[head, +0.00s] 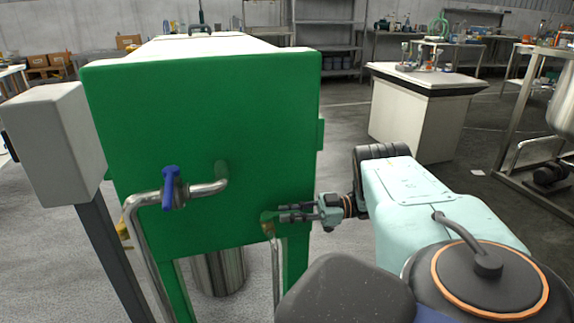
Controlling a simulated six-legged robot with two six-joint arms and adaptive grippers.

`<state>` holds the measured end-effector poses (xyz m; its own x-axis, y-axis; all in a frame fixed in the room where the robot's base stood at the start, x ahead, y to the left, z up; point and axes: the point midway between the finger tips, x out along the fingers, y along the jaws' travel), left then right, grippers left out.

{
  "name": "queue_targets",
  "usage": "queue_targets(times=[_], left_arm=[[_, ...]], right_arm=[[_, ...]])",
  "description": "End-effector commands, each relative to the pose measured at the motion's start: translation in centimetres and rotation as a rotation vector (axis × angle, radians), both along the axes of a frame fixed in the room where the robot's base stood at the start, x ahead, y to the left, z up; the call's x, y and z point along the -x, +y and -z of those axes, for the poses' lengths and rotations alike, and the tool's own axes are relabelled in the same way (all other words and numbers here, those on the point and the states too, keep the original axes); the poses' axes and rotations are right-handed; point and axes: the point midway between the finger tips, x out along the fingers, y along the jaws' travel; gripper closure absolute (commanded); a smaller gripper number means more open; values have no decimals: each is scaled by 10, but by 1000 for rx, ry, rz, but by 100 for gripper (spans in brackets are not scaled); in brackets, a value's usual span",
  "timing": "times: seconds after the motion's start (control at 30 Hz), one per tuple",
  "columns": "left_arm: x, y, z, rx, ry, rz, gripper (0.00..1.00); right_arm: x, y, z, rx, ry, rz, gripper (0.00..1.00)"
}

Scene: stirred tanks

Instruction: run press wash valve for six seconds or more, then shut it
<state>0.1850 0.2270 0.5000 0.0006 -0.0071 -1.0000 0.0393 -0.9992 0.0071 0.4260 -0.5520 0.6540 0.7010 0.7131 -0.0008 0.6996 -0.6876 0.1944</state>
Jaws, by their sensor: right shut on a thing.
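The green press (200,120) stands in front of me. A small brass-coloured valve (268,229) sits low at the right of its front face, on top of a thin vertical pipe (276,265). My right gripper (279,213) reaches in from the right and is shut on this valve's handle. The fingers hide most of the handle, so its angle is hard to tell. No water flow can be made out. Another valve with a blue handle (170,188) sits on a thicker bent pipe at the left, its handle near upright. My left gripper is not in view.
A grey box on a post (70,140) stands close at the left. A steel bucket (218,272) is on the floor under the press. A white cabinet (415,115) stands behind at the right, with a steel tank frame (515,105) beyond.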

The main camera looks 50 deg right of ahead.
Motion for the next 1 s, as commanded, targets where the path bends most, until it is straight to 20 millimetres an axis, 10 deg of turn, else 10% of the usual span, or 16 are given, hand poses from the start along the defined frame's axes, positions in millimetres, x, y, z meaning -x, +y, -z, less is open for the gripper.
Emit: queue_targets(times=[0.67, 0.7, 1.0], left_arm=[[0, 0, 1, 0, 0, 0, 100], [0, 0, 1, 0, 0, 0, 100], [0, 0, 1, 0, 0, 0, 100]], right_arm=[[2, -2, -1, 0, -3, -9, 100], [2, -1, -1, 0, -3, -9, 82], [2, -1, 0, -1, -2, -12, 63]])
